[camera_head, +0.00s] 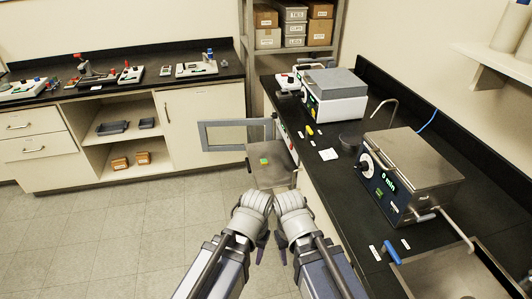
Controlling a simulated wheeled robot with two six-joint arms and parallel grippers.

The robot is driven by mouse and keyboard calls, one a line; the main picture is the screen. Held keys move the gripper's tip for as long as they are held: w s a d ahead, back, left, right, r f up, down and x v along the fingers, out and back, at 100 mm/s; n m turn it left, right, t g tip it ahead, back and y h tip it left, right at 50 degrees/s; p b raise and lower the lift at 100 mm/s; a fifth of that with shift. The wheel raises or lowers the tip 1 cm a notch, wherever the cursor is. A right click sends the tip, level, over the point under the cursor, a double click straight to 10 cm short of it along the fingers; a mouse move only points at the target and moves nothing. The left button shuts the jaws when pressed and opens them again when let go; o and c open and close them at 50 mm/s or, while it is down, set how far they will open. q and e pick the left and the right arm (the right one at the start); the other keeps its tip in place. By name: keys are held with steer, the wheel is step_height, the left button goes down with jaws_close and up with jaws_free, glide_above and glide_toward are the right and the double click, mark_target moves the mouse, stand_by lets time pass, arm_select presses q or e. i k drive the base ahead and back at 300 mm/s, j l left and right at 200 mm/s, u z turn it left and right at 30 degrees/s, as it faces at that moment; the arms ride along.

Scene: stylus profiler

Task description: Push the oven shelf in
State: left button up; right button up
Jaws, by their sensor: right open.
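The oven shelf (270,178) is a flat metal plate sticking out from the oven under the right-hand counter. A small green item (264,161) lies on it. The oven door (203,136), a grey frame with a window, stands open to the left of the shelf. My left gripper (262,246) and right gripper (281,246) are side by side just in front of the shelf's near edge, apart from it in the picture. The right gripper is open and looks empty. The left fingers are mostly hidden behind the wrist, so their opening does not show.
The black counter (345,210) on the right carries a boxy instrument (410,165) with a display, and another (335,95) farther back. A sink (450,272) is at lower right. Tiled floor (120,235) to the left is clear.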

mark_target(280, 168)
steer(key=k+j, duration=0.2)
steer(key=j, duration=0.15)
steer(key=k+j, duration=0.15)
steer(key=j, duration=0.25)
steer(key=i+j, duration=0.75)
steer(key=j, duration=0.2)
steer(key=i+j+z, duration=0.1)
steer(key=i+j, duration=0.65)
steer(key=j, duration=0.25)
steer(key=i+j, duration=0.35)
steer(key=j, duration=0.15)
steer(key=l+z, duration=0.05)
